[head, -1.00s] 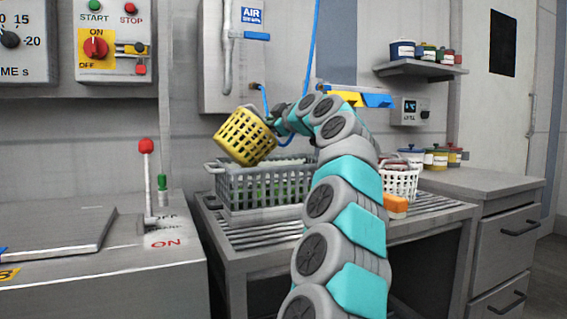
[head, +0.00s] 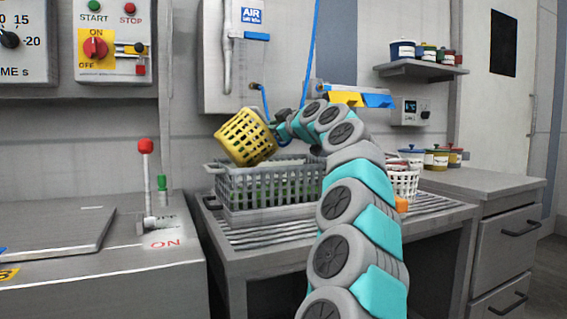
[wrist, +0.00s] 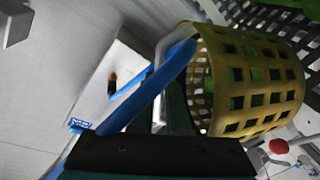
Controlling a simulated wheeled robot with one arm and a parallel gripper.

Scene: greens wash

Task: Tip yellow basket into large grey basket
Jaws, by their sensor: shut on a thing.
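The yellow basket (head: 246,138) hangs tilted above the left end of the large grey basket (head: 262,192). My gripper (head: 276,128) is shut on the yellow basket at its right side in the head view; the fingertips are partly hidden. In the wrist view the yellow basket (wrist: 252,82) lies sideways beyond my gripper (wrist: 165,130), with green showing through its holes. The large grey basket stands upright on the slatted table and holds green leaves. Its dark lattice also shows in the wrist view (wrist: 280,18). My arm crosses in front of its right end.
A white basket (head: 403,182) stands on the slatted table (head: 275,237), right of my arm, with an orange block (head: 401,204) near it. The grey machine (head: 80,265) with a red-knobbed lever (head: 146,147) stands at left. A blue hose (head: 313,40) hangs behind my arm.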

